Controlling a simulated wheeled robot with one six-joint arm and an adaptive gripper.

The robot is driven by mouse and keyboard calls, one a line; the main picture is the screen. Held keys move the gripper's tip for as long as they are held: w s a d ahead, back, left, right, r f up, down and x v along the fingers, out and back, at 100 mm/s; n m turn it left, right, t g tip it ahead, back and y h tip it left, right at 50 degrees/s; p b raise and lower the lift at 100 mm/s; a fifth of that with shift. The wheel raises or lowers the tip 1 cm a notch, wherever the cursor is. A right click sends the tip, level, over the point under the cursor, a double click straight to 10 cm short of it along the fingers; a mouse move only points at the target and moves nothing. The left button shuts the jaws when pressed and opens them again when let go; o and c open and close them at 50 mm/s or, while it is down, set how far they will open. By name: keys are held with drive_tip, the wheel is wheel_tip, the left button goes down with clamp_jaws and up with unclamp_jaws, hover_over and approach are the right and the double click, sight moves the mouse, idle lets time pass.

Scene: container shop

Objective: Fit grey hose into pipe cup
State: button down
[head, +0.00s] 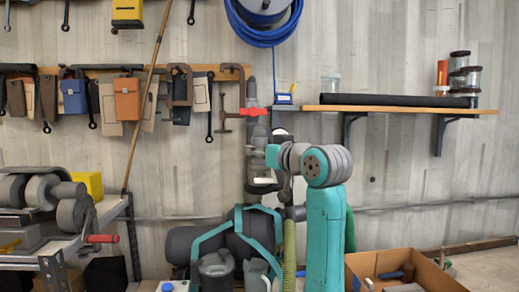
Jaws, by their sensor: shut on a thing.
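My gripper (264,182) is in front of the wall near the upright grey pipe (251,96), left of my teal and grey wrist. It is small and partly hidden, and it is shut on a grey piece that looks like the grey hose (260,150). The hose overlaps the pipe in this view, so I cannot tell where one ends and the other begins. A red valve handle (253,112) sits on the upper pipe. I cannot make out the pipe cup clearly, nor whether the hose touches it.
A teal-framed machine with dark tanks (183,243) stands below. A green hose (290,257) hangs beside it. A cardboard box (430,268) is at lower right, a metal rack (50,262) at left. A wall shelf (330,107) and a tool rail (220,72) are above.

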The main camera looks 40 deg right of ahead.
drive_tip(key=c, duration=0.6)
unclamp_jaws()
drive_tip(key=s, duration=0.4)
drive_tip(key=s+a, duration=0.1)
drive_tip(key=s, duration=0.7)
drive_tip(key=shift+a+f, duration=0.1)
drive_tip(key=shift+a, duration=0.15)
